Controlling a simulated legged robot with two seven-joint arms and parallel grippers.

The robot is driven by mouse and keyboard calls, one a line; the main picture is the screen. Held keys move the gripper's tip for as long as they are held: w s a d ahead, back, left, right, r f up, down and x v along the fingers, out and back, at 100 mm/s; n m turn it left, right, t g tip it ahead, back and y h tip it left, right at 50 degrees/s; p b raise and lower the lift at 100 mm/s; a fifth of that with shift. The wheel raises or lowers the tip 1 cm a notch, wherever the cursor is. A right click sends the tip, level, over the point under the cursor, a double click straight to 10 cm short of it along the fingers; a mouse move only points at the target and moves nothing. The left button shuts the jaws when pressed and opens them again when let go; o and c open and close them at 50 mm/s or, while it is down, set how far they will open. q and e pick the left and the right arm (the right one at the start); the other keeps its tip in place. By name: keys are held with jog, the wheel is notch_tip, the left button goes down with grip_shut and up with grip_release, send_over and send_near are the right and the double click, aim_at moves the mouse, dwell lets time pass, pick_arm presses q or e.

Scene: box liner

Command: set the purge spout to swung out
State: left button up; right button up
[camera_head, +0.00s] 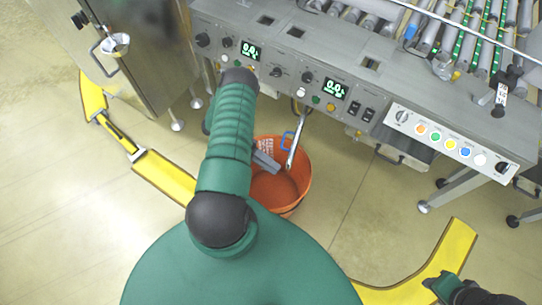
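A silver tube (297,138), which looks like the purge spout, hangs from beneath the grey control panel. It slants down, with its lower end over an orange bucket (296,207). A blue part (287,141) shows beside the tube. My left gripper (266,161) shows only as a grey piece past my green forearm, over the bucket's left side and left of the tube. A gap seems to lie between it and the tube. My arm hides the rest of it, so its opening cannot be told.
The control panel (300,78) with displays and buttons spans the top, with a roller conveyor (470,35) behind it. A steel cabinet (140,60) with a shiny cone-shaped fitting (115,45) stands at left. Yellow floor guards (165,177) lie left and lower right. Floor right of the bucket is clear.

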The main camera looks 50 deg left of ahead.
pick_arm(q)
jog(key=shift+c, duration=0.4)
jog(key=shift+d+g, duration=0.2)
jog(key=shift+g, duration=0.1)
jog(key=shift+c, duration=1.4)
jog(key=m+g+y+p, duration=0.1)
jog(key=m+g+p, duration=0.1)
jog(key=g, duration=0.1)
jog(key=d+m+g+y+p, duration=0.1)
jog(key=m+g+y+p, duration=0.1)
jog(key=g+p, duration=0.1)
jog(key=shift+w+d+f+m+y, duration=0.1)
jog(key=shift+d+m+y, duration=0.05)
jog(key=shift+m+y, duration=0.15)
grip_shut()
jog(key=w+a+r+m+g+y+p, duration=0.1)
jog(key=w+a+r+m+y+p, duration=0.1)
jog(key=w+r+m+y+p, duration=0.4)
jog(key=w+a+r+m+g+y+p, duration=0.1)
jog(key=w+a+r+m+y+p, duration=0.2)
jog(key=w+y, duration=0.45)
notch_tip(320, 180, down, 11)
jog(key=s+a+m+b, duration=0.1)
jog(key=b, duration=0.2)
jog(key=shift+a+r+t, duration=0.15)
jog(key=shift+a+t, duration=0.15)
jog(key=shift+a, duration=0.1)
